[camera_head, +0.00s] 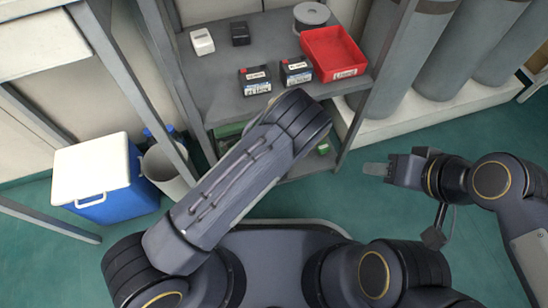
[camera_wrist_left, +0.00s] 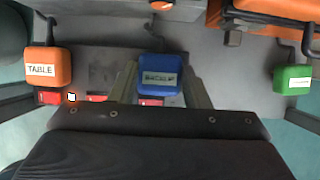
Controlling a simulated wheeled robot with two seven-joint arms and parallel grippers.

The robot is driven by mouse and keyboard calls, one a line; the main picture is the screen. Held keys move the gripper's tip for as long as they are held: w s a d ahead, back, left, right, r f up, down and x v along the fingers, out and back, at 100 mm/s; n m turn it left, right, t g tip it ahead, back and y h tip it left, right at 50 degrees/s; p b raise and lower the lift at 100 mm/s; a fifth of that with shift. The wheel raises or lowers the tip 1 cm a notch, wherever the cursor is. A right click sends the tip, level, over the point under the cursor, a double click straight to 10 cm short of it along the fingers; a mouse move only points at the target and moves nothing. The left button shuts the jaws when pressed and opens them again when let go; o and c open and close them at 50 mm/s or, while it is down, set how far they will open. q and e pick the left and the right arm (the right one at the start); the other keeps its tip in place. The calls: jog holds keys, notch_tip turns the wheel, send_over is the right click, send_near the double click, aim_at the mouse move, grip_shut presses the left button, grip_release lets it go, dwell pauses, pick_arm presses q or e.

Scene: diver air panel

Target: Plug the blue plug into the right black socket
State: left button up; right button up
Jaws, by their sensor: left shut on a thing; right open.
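The blue plug (camera_wrist_left: 160,68) is in the middle of the left wrist view, with a pale label whose lettering is blurred. My left gripper (camera_wrist_left: 160,88) is shut on it, one finger at each side. In the head view the left gripper is hidden behind my own arm. My right gripper (camera_head: 376,168) is open and empty over the green floor, right of the shelf. I cannot make out the black sockets in either view. An orange block (camera_wrist_left: 48,67) marked TABLE hangs left of the blue plug, and a green block (camera_wrist_left: 292,78) hangs at the far right.
Small red parts (camera_wrist_left: 47,97) show along the lower edge of the grey surface, partly behind my gripper. In the head view, the grey shelf (camera_head: 215,85) holds a red bin (camera_head: 334,53) and several small boxes. A blue cooler (camera_head: 105,205) stands left; grey cylinders (camera_head: 455,55) stand right.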

pick_arm(q)
jog(key=shift+f, duration=0.3)
jog(key=o, duration=1.4)
jog(key=shift+c, duration=0.2)
jog(key=p+v, duration=0.3)
jog(key=v, duration=0.4)
jog(key=shift+r, duration=0.35)
jog(key=shift+s+d, duration=0.15)
jog(key=shift+s, duration=0.05)
